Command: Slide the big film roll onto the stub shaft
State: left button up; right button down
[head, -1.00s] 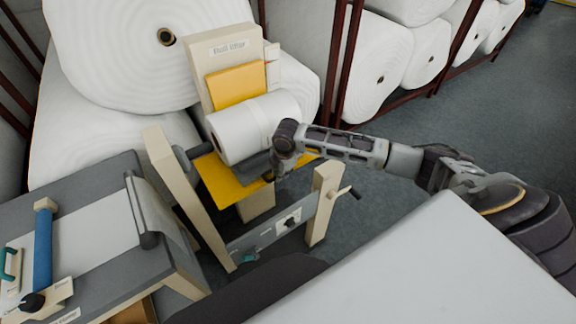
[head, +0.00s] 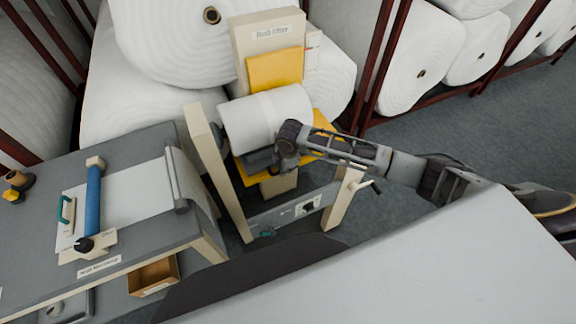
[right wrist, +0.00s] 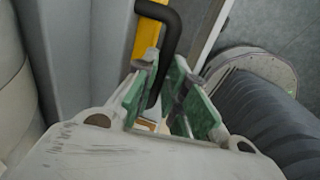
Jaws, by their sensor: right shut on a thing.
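The big film roll (head: 265,118) is white and lies on its side on the yellow platform (head: 313,140) of the roll lifter (head: 254,40). Its left end is close against the cream left post (head: 207,150) of the stand. The stub shaft on that post is hidden at the roll's left end; I cannot tell how far it is inside the core. My right gripper (right wrist: 165,88) is shut on a black bent handle (right wrist: 172,22), seen in the right wrist view. In the head view this gripper is at the roll's front; its fingertips are hidden. My left gripper is not in view.
A grey table (head: 50,180) with a white sheet and blue roller (head: 94,200) stands at the left. The stand's right post (head: 345,195) carries a small crank. Large white rolls stack behind. A pale surface (head: 430,265) fills the front right.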

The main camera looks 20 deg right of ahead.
jog(key=shift+s+a, duration=0.1)
jog(key=shift+a, duration=0.2)
jog(key=c, duration=1.5)
grip_release()
jog(key=shift+a, duration=0.1)
jog(key=shift+d+r, duration=0.2)
jog(key=r, duration=0.3)
jog(key=s+r, duration=0.1)
jog(key=r, duration=0.3)
jog(key=s+r, duration=0.1)
jog(key=r, duration=0.3)
jog(key=shift+s+r, duration=0.1)
jog(key=shift+r, duration=0.05)
